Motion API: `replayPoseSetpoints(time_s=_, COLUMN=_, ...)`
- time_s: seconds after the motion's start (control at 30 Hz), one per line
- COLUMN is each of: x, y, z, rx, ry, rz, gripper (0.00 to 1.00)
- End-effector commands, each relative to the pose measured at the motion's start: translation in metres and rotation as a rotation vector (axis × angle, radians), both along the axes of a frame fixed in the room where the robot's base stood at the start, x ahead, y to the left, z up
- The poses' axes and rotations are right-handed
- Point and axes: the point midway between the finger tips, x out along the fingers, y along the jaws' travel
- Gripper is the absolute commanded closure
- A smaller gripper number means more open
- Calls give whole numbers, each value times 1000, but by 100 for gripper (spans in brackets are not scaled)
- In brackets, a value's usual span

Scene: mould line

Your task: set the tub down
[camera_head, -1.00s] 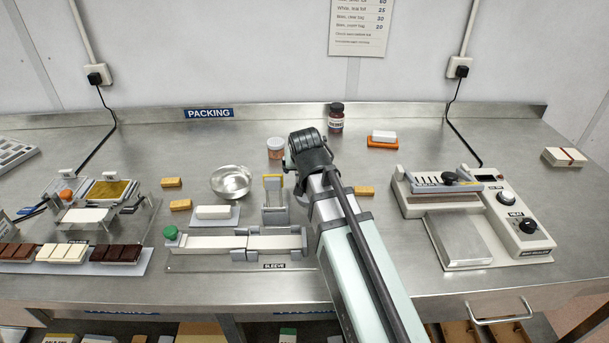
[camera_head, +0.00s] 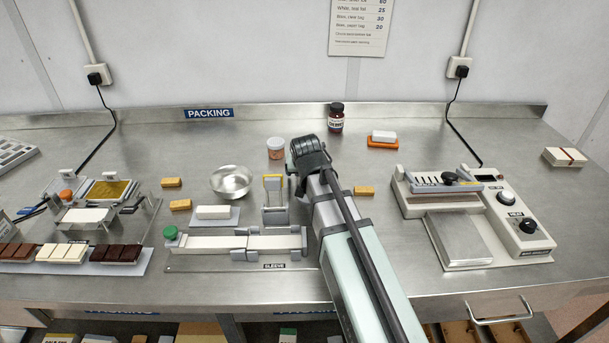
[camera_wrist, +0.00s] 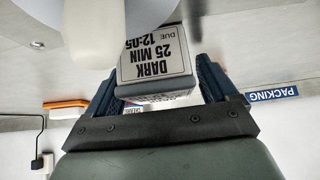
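My gripper (camera_wrist: 157,78) has its two dark blue fingers on either side of a grey, box-like tub (camera_wrist: 155,95) in the wrist view. The fingers look pressed to its sides. Its white label reads "DARK, 25 MIN, DUE 12:05" and appears upside down in this view. In the head view my wrist (camera_head: 308,155) is over the middle of the bench; it hides the fingers and the held tub. Whether the tub touches the bench cannot be seen. A separate small tub with a pale lid (camera_head: 275,148) stands just left of my wrist.
A white rounded shape (camera_wrist: 95,30) partly blocks the wrist view.

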Motion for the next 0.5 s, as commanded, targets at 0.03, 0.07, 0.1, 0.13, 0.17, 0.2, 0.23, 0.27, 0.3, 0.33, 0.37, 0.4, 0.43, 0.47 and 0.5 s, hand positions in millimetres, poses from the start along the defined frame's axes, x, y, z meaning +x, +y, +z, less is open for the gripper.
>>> replayPoseSetpoints(time_s=0.03, x=0, y=0, z=0, rx=0, ry=0, rz=0, gripper=19)
replayPoseSetpoints(time_s=0.07, x=0, y=0, z=0, rx=0, ry=0, rz=0, gripper=22)
replayPoseSetpoints(time_s=0.1, x=0, y=0, z=0, rx=0, ry=0, rz=0, gripper=26)
replayPoseSetpoints(time_s=0.13, x=0, y=0, z=0, rx=0, ry=0, rz=0, gripper=29)
replayPoseSetpoints(time_s=0.17, x=0, y=0, z=0, rx=0, ry=0, rz=0, gripper=31)
replayPoseSetpoints(time_s=0.2, x=0, y=0, z=0, rx=0, ry=0, rz=0, gripper=35)
replayPoseSetpoints(time_s=0.23, x=0, y=0, z=0, rx=0, ry=0, rz=0, gripper=38)
replayPoseSetpoints(time_s=0.27, x=0, y=0, z=0, rx=0, ry=0, rz=0, gripper=41)
replayPoseSetpoints(time_s=0.3, x=0, y=0, z=0, rx=0, ry=0, rz=0, gripper=45)
replayPoseSetpoints(time_s=0.33, x=0, y=0, z=0, rx=0, ry=0, rz=0, gripper=48)
replayPoseSetpoints(time_s=0.37, x=0, y=0, z=0, rx=0, ry=0, rz=0, gripper=51)
replayPoseSetpoints(time_s=0.4, x=0, y=0, z=0, rx=0, ry=0, rz=0, gripper=54)
replayPoseSetpoints(time_s=0.43, x=0, y=0, z=0, rx=0, ry=0, rz=0, gripper=57)
replayPoseSetpoints(time_s=0.47, x=0, y=0, z=0, rx=0, ry=0, rz=0, gripper=60)
replayPoseSetpoints(time_s=0.5, x=0, y=0, z=0, rx=0, ry=0, rz=0, gripper=64)
